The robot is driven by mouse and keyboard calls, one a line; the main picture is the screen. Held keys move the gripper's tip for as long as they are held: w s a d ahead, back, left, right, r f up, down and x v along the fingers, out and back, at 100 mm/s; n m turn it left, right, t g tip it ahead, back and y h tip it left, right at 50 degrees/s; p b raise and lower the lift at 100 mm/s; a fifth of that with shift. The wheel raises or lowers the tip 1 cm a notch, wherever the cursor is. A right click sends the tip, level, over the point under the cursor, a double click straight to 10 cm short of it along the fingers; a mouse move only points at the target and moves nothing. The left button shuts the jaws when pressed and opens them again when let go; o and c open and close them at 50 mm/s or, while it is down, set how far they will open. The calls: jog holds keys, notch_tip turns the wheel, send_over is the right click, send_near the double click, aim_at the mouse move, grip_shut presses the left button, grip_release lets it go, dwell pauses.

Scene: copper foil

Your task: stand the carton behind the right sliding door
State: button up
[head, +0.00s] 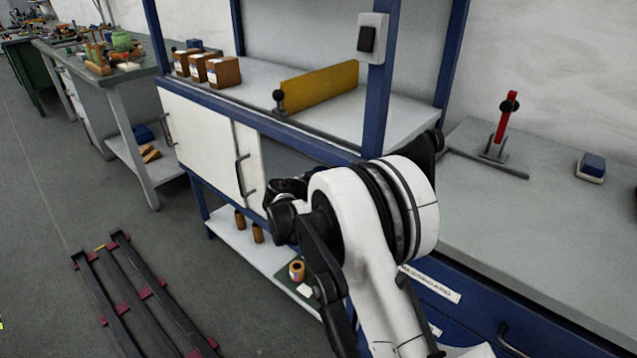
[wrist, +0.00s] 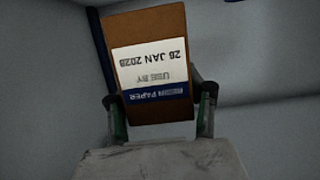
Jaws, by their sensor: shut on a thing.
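The carton (wrist: 155,65) is brown with a white and blue label reading "USE BY 26 JAN 2028", upside down in the wrist view. My gripper (wrist: 158,98) is shut on it, one finger on each side. Plain grey surfaces lie behind it. In the head view my arm reaches to the cabinet front, and its wrist hides the carton and fingertips. The right sliding door (head: 249,160) is slid left, overlapping the left sliding door (head: 195,125). A dark opening (head: 300,168) shows to its right, partly behind my arm.
Three brown cartons (head: 208,68) and a yellow panel (head: 320,86) stand on the worktop above. A blue post (head: 377,105) with a switch rises beside my arm. Brown bottles (head: 248,225) and a tape roll (head: 297,270) sit on the lower shelf. Dark rails (head: 140,290) lie on the floor.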

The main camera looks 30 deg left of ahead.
jog(key=w+d+f+b, duration=0.1)
jog(key=w+f, duration=0.2)
jog(key=w+d+f+b, duration=0.1)
jog(key=w+f+b, duration=0.1)
jog(key=w+f, duration=0.2)
jog(key=w+d+f+b, duration=0.1)
jog(key=w+f+b, duration=0.1)
jog(key=w+f, duration=0.1)
jog(key=shift+w+d+f, duration=0.15)
jog(key=shift+w+f, duration=0.2)
jog(key=shift+f, duration=0.15)
jog(key=shift+r, duration=0.15)
jog(key=o, duration=1.6)
jog(key=shift+s, duration=0.15)
jog(key=p+v, duration=0.3)
jog(key=v, duration=0.8)
jog(key=shift+s+r, duration=0.1)
jog(key=shift+s, duration=0.25)
